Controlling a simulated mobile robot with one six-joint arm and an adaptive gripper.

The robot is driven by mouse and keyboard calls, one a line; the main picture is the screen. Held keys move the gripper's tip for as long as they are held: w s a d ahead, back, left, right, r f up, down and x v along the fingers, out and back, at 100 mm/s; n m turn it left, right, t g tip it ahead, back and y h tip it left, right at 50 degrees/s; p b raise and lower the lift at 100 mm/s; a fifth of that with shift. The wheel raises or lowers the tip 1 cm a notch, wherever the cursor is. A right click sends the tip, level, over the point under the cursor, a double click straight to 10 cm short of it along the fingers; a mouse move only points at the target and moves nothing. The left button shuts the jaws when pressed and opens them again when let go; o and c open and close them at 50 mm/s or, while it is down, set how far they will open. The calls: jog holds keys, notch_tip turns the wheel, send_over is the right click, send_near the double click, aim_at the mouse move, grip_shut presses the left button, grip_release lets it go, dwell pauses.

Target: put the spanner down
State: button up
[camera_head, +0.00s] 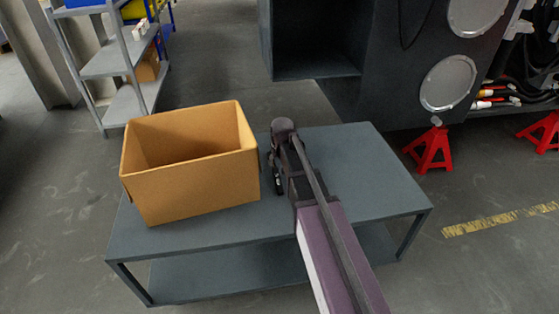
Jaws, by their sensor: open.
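My gripper (276,182) is at the end of my arm, low over the middle of the grey table (375,165), just right of the cardboard box. It is dark, seen from behind and above, and partly covered by my own wrist. Its jaws are open, though the fingertips are hard to make out. I cannot see the spanner. It may be hidden behind my arm or inside the box.
An open, empty-looking cardboard box (195,185) stands on the table's left half. The table's right side is clear. A grey shelf (110,62) stands at the back left. The dark chassis (400,70) and red jack stands (432,150) are behind and right.

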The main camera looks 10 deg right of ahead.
jog(key=shift+p+v, duration=0.55)
jog(key=shift+v, duration=0.3)
jog(key=s+d+g, duration=0.1)
jog(key=s+g, duration=0.2)
jog(key=s, duration=1.9)
jog(key=shift+d+f, duration=0.3)
jog(key=shift+f, duration=0.1)
jog(key=shift+c, duration=1)
